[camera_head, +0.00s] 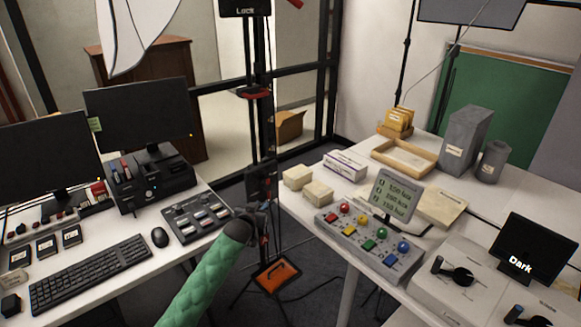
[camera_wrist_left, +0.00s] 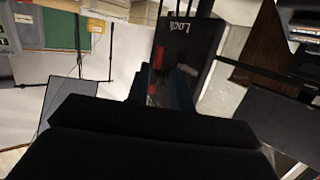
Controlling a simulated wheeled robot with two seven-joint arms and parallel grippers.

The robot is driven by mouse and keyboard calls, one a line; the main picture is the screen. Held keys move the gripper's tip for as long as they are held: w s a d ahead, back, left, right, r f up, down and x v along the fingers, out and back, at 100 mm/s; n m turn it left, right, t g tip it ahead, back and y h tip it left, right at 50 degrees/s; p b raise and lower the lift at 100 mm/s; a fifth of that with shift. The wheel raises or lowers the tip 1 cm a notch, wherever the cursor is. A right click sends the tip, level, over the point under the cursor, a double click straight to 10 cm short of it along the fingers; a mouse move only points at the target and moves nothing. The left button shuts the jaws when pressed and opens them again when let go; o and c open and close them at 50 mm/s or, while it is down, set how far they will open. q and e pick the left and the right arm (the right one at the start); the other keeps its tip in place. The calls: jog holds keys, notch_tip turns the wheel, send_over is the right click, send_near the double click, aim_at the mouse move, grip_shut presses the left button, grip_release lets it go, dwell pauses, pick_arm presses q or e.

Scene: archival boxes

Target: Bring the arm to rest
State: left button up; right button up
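My left arm, in a green quilted sleeve (camera_head: 205,280), rises from the bottom of the head view. Its dark left gripper (camera_head: 258,212) hangs in the gap between the two tables, in front of the black stand. The gripper looks small and dark there. In the left wrist view two dark fingers (camera_wrist_left: 160,88) show beyond the black gripper body, with a gap between them and nothing held. The stand with the "Lock" sign (camera_wrist_left: 182,40) shows behind them. My right gripper is in neither view.
The left desk holds monitors (camera_head: 138,112), a keyboard (camera_head: 90,273), a mouse (camera_head: 160,237) and a button panel (camera_head: 197,217). The right table holds a button console (camera_head: 368,246), a wooden tray (camera_head: 404,142), grey boxes (camera_head: 465,140) and a "Dark" screen (camera_head: 537,248). An orange case (camera_head: 278,276) lies low between them.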

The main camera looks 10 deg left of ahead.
pick_arm(q)
jog(key=s+d+f+m+g+y, duration=0.15)
jog(key=s+f+g, duration=0.25)
jog(key=s+f, duration=0.9)
jog(key=s+d+f+g, duration=0.4)
jog(key=s+f, duration=0.6)
jog(key=f, duration=0.7)
jog(key=s+d+f+g, duration=0.2)
jog(key=s+f, duration=0.4)
jog(key=s, duration=0.6)
jog(key=s+d+f+g, duration=0.1)
jog(key=s+f, duration=0.5)
jog(key=s, duration=0.6)
jog(key=s+d+f+g+h, duration=0.1)
jog(key=s+f, duration=0.5)
jog(key=s, duration=0.6)
jog(key=shift+s+d+g, duration=0.3)
jog(key=shift+d+g, duration=0.55)
jog(key=shift+g, duration=0.05)
jog(key=shift+w+r+n, duration=0.1)
jog(key=shift+w+n, duration=0.05)
jog(key=shift+n, duration=0.1)
